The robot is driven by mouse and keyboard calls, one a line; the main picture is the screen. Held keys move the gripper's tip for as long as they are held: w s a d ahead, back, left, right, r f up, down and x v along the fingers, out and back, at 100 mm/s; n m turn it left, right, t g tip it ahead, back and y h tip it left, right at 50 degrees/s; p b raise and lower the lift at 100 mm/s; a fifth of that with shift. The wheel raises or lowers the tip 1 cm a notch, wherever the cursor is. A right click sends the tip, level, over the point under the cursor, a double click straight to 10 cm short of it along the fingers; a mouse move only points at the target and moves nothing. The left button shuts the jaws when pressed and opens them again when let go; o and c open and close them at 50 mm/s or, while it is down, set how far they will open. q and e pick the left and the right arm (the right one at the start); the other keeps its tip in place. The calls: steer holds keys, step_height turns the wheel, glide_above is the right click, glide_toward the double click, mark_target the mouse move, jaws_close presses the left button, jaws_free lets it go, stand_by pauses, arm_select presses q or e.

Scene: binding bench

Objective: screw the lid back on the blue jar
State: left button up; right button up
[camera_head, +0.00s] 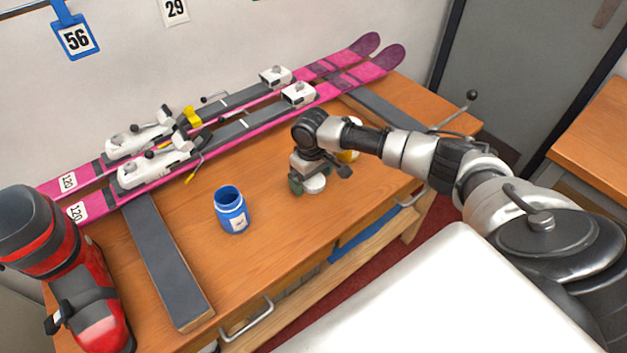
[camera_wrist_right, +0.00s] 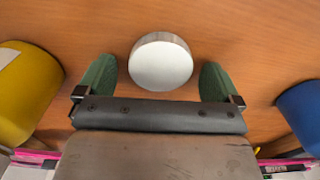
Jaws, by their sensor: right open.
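The blue jar (camera_head: 232,212) stands upright and uncapped on the wooden bench, its dark opening showing. It also shows at the right edge of the right wrist view (camera_wrist_right: 302,112). A round white lid (camera_head: 314,184) with a silvery side lies on the bench to the right of the jar. In the right wrist view the lid (camera_wrist_right: 161,62) lies between and just beyond the green fingertips. My right gripper (camera_head: 304,183) is open over the lid, with the fingers (camera_wrist_right: 158,80) apart on either side. I cannot tell how high the fingertips are. My left gripper is not in view.
A yellow jar (camera_wrist_right: 28,88) stands on the other side of the gripper, mostly hidden behind my arm in the head view. Pink skis (camera_head: 240,128) lie along the back. A red and black ski boot (camera_head: 62,262) stands at the left. Bench around the blue jar is clear.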

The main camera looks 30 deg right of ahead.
mark_target(313, 178)
steer(key=c, duration=1)
steer(key=shift+r, duration=0.15)
steer(key=r, duration=0.4)
steer(key=shift+d+r, duration=0.1)
steer(key=shift+d, duration=0.1)
steer(key=s+d+r+b, duration=0.1)
steer(key=s+d+r, duration=0.4)
steer(key=d, duration=0.5)
steer(key=shift+s+r, duration=0.2)
steer(key=shift+r, duration=0.6)
